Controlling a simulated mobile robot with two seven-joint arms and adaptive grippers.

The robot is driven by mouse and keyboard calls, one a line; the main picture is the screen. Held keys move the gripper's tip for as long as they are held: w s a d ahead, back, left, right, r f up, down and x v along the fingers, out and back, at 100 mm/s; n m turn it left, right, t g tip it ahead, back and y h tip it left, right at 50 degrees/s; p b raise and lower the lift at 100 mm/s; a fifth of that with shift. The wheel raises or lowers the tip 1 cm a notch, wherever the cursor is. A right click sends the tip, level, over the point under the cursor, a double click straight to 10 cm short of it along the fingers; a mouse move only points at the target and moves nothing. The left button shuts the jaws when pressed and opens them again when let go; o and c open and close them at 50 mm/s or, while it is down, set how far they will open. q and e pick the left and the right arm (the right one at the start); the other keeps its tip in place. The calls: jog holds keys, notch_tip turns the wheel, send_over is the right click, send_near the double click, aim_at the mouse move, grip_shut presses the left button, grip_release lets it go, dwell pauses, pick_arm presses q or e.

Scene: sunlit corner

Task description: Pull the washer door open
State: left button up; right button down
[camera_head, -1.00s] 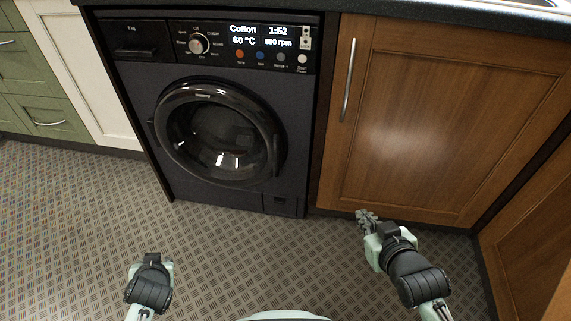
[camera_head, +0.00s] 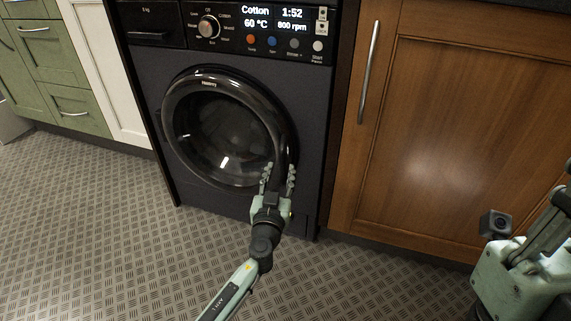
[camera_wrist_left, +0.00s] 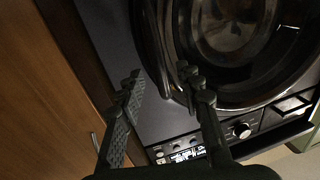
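The washer (camera_head: 315,120) is dark, with a round glass door (camera_head: 222,130) in a glossy black rim. The door looks shut against the front. My left gripper (camera_head: 278,172) is at the lower right of the rim, its two fingers apart. In the left wrist view, the open fingers (camera_wrist_left: 160,85) stand either side of the shiny curved edge of the door (camera_wrist_left: 235,40), with a gap visible between them. I cannot tell whether either finger touches it. My right arm shows at the right edge of the head view, but its fingers are out of the picture.
A wooden cabinet (camera_head: 450,130) with a vertical metal handle (camera_head: 369,72) stands right of the washer. A white panel (camera_head: 105,70) and green drawers (camera_head: 62,70) are on the left. The patterned floor (camera_head: 110,230) in front is clear.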

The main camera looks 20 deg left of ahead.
aim_at(282, 166)
pick_arm(q)
jog(key=w, duration=0.4)
jog(key=shift+a, duration=0.3)
grip_shut()
